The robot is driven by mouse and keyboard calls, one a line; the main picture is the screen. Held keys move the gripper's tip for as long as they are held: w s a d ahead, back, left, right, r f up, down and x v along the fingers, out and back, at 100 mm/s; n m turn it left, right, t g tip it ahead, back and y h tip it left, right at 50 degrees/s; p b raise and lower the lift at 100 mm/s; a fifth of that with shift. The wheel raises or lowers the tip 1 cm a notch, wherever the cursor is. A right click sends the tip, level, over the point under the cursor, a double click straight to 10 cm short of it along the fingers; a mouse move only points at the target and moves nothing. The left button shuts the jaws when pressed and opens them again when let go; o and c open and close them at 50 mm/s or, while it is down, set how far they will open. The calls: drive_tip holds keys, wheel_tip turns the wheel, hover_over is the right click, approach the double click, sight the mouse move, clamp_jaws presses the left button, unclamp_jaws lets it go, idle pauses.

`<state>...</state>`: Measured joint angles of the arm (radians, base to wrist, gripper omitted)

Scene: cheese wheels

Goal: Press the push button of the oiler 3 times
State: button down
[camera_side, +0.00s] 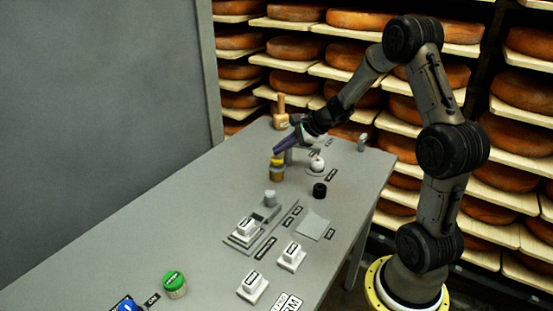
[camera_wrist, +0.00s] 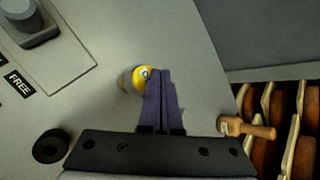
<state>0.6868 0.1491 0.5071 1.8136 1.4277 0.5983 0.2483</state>
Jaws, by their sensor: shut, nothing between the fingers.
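The oiler (camera_side: 277,172) looks like a small yellow and brownish pot standing upright on the grey table. In the wrist view its round yellow top (camera_wrist: 138,78) shows just left of my fingertips, with a small pale ring on it, likely the push button. My gripper (camera_side: 278,152) is shut and empty, its purple fingers slanting down to the oiler's top. In the wrist view the fingers (camera_wrist: 161,74) lie side by side and partly cover the right edge of the yellow top. I cannot tell whether the tips touch it.
A wooden-handled tool (camera_side: 281,112) stands behind, near the table's far end. A white ball (camera_side: 317,163) and a black ring (camera_side: 319,190) are to the right. White switch blocks (camera_side: 291,256) and a green button (camera_side: 174,284) are nearer. Cheese shelves stand behind the table.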

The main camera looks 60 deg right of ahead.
sight(281, 159)
drive_tip(key=shift+r, duration=0.2)
drive_tip(key=shift+r, duration=2.45)
idle(0.9)
wheel_tip(281, 159, up, 4)
drive_tip(key=shift+f, duration=0.1)
drive_tip(key=shift+f, duration=0.15)
drive_tip(key=shift+f, duration=4.3)
drive_tip(key=shift+f, duration=0.2)
drive_tip(key=shift+f, duration=0.2)
